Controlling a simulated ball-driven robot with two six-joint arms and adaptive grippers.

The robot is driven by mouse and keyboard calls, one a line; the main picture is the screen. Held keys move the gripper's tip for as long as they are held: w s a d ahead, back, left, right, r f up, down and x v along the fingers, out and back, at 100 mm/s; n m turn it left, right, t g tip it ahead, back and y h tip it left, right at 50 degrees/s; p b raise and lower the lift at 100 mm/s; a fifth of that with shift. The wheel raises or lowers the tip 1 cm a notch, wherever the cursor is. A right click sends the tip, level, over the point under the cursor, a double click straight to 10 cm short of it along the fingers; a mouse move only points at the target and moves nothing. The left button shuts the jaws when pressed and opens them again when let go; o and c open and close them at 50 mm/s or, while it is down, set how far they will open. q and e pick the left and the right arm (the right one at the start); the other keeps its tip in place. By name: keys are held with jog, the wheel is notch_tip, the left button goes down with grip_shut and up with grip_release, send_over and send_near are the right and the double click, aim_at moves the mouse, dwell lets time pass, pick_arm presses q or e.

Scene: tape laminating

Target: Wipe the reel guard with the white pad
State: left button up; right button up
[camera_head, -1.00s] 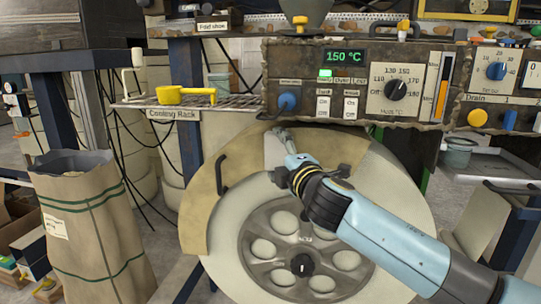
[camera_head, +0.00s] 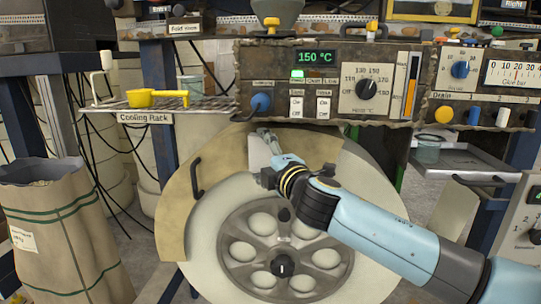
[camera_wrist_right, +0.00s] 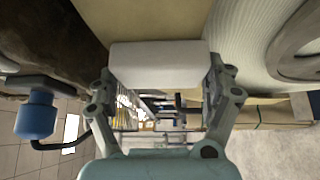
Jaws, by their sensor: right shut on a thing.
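The reel guard (camera_head: 176,205) is a tan curved panel with a black handle, around the upper left of the big reel. My right gripper (camera_head: 268,140) reaches across the reel to the guard's upper part. In the right wrist view my right gripper (camera_wrist_right: 160,85) is shut on the white pad (camera_wrist_right: 155,63), a pale block spanning both fingers. The tan guard surface (camera_wrist_right: 140,20) lies just beyond the pad; I cannot tell whether they touch. My left gripper is out of view.
The reel (camera_head: 283,245) has a grey spoked hub. A control panel (camera_head: 335,85) reading 150 °C hangs close above the guard. The cooling rack (camera_head: 170,104) with a yellow scoop (camera_head: 155,97) is at left, above a paper sack (camera_head: 65,235).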

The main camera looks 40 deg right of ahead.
jog(key=shift+w+a, duration=0.5)
jog(key=shift+w, duration=0.15)
jog(key=shift+w+a+p, duration=0.3)
jog(key=shift+w+a, duration=0.9)
jog(key=shift+w, duration=0.15)
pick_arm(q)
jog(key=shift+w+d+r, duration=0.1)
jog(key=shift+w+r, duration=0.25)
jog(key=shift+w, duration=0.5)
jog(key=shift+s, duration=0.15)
